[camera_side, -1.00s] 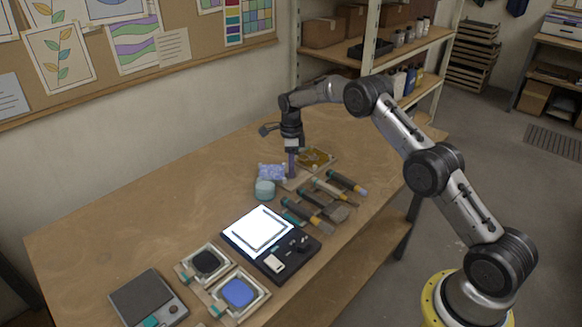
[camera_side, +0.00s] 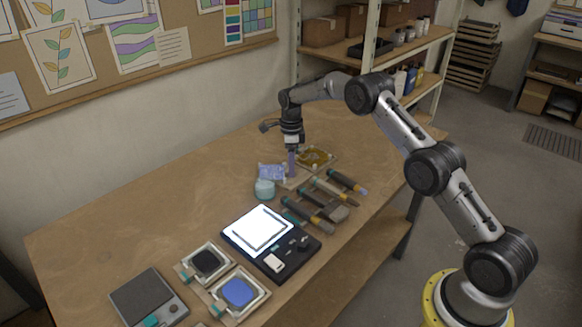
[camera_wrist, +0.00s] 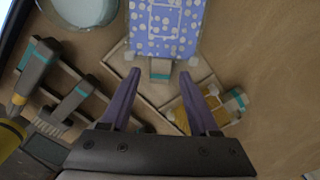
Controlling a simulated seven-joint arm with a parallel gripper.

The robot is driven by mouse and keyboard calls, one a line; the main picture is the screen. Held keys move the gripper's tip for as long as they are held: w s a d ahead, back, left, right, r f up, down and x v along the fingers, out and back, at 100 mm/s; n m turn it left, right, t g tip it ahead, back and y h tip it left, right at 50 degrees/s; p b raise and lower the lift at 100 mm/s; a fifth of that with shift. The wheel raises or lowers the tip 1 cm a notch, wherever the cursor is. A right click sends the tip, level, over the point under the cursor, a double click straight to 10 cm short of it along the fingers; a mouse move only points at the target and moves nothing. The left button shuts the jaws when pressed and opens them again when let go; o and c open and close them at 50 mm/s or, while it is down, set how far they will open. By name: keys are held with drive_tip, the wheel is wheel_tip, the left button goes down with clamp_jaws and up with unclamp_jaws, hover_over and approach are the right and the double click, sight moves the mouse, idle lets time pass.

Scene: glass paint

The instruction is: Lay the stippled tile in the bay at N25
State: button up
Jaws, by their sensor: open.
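The stippled tile (camera_wrist: 168,25) is blue with pale dots and shows at the top of the wrist view, cut off by the frame edge. In the side view it is the small blue tile (camera_side: 270,172) near the back of the bench. My gripper (camera_wrist: 160,76) is open, with its two purple fingers apart and nothing held between them. A grey and teal clip (camera_wrist: 160,68) lies between the fingertips, at the tile's lower edge. In the side view my gripper (camera_side: 292,176) points down just right of the tile. No N25 label is readable.
An amber tile (camera_side: 316,158) in a holder stands behind right. A round pale teal pot (camera_side: 264,189) is in front of the tile. Several tools (camera_side: 322,200) lie to the right. A lit panel (camera_side: 262,230), a black tile (camera_side: 205,262) and a plain blue tile (camera_side: 238,292) are nearer.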

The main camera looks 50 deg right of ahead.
wheel_tip(320, 180, up, 11)
drive_tip(key=shift+r, duration=0.15)
drive_tip(key=s+a+r+n+t, duration=0.2)
drive_tip(key=s+a+r+n, duration=0.3)
drive_tip(key=s+r+n, duration=0.35)
drive_tip(key=s+a+r+n+t, duration=0.1)
drive_tip(key=s+a+r+n, duration=0.35)
drive_tip(key=s+r, duration=0.6)
drive_tip(key=s+a+f+n+t, duration=0.1)
drive_tip(key=s+a+f+n, duration=0.1)
drive_tip(key=s+n, duration=0.5)
drive_tip(key=s+a+f+n+t, duration=0.1)
drive_tip(key=s+f+n, duration=0.3)
drive_tip(key=s, duration=1.2)
drive_tip(key=a+n, duration=0.1)
drive_tip(key=n, duration=0.2)
drive_tip(key=shift+s+t, duration=0.2)
drive_tip(key=shift+t, duration=0.1)
